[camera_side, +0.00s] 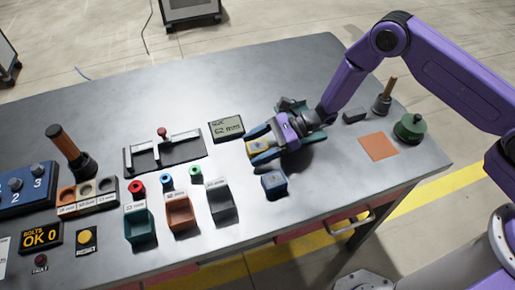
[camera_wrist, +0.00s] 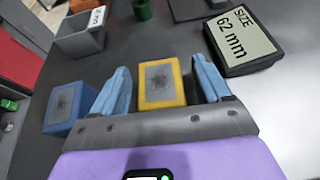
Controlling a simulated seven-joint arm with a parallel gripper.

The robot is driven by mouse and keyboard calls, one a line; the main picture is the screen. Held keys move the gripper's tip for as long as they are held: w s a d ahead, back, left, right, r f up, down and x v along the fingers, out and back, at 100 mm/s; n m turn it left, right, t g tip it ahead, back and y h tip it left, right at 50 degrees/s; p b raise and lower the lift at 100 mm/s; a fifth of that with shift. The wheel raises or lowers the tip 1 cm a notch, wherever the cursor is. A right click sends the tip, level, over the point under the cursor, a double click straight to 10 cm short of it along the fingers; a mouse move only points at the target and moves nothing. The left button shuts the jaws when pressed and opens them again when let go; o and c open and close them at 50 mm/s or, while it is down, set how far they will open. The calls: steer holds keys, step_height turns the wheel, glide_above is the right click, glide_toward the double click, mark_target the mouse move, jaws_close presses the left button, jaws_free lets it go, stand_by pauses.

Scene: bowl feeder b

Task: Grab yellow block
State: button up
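The yellow block (camera_side: 257,146) has a grey patch on its top face and sits on the grey table. My gripper (camera_side: 262,145) is low over the table, with its blue fingers on either side of the block. In the wrist view the yellow block (camera_wrist: 162,84) lies between the two fingertips of my gripper (camera_wrist: 162,78). A narrow gap shows on each side, so the fingers are open and apart from the block. The block's lower sides are partly hidden.
A blue block (camera_side: 274,183) sits close beside my gripper, just outside one finger in the wrist view (camera_wrist: 68,108). A size display (camera_side: 226,128) reads 62 mm near the other finger. A grey bin (camera_side: 222,205) stands to the left. An orange square (camera_side: 378,146) lies at right.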

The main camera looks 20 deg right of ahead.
steer(key=c, duration=1.2)
steer(key=shift+o, duration=0.2)
steer(key=shift+r, duration=0.2)
